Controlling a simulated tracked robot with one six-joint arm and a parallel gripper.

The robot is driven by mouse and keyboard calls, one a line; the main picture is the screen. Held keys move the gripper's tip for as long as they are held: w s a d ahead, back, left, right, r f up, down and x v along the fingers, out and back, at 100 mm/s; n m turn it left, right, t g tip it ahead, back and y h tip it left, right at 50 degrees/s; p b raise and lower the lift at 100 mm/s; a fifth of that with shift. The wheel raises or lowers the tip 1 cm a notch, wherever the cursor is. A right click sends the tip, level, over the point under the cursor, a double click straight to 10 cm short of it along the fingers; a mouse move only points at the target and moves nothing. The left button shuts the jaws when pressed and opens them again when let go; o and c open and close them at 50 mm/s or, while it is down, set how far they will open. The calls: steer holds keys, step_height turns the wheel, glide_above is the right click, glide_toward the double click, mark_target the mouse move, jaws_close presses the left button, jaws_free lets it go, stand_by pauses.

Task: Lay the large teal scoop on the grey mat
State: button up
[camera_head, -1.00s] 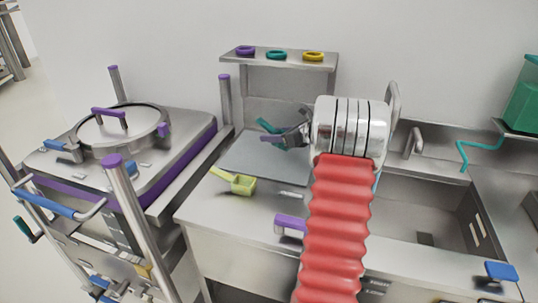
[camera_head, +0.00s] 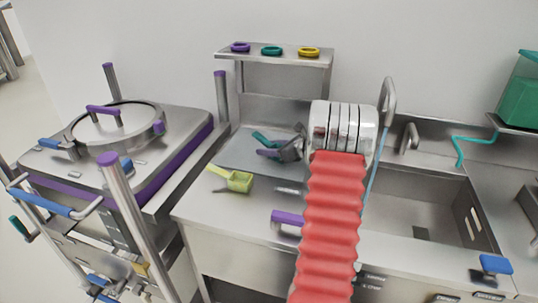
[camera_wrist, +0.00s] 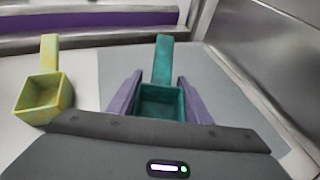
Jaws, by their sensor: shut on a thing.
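The large teal scoop (camera_wrist: 165,62) is held between the two purple fingers of my gripper (camera_wrist: 160,98), with its handle pointing away from me in the wrist view. In the head view the teal scoop (camera_head: 262,137) is partly hidden by my gripper (camera_head: 274,152), which is low over the grey mat (camera_head: 230,150). The mat (camera_wrist: 218,78) also shows around and behind the scoop in the wrist view. I cannot tell whether the scoop touches the mat.
A yellow-green scoop (camera_head: 238,181) lies on the steel counter (camera_head: 215,208) in front of the mat. A shelf (camera_head: 290,59) with purple, teal and yellow rings stands behind. A sink (camera_head: 425,205) is on the right, a lidded vessel (camera_head: 115,127) on the left.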

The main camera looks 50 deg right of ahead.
steer(key=shift+f, duration=1.35)
steer(key=shift+f, duration=0.1)
steer(key=o, duration=1.1)
steer(key=v, duration=1.2)
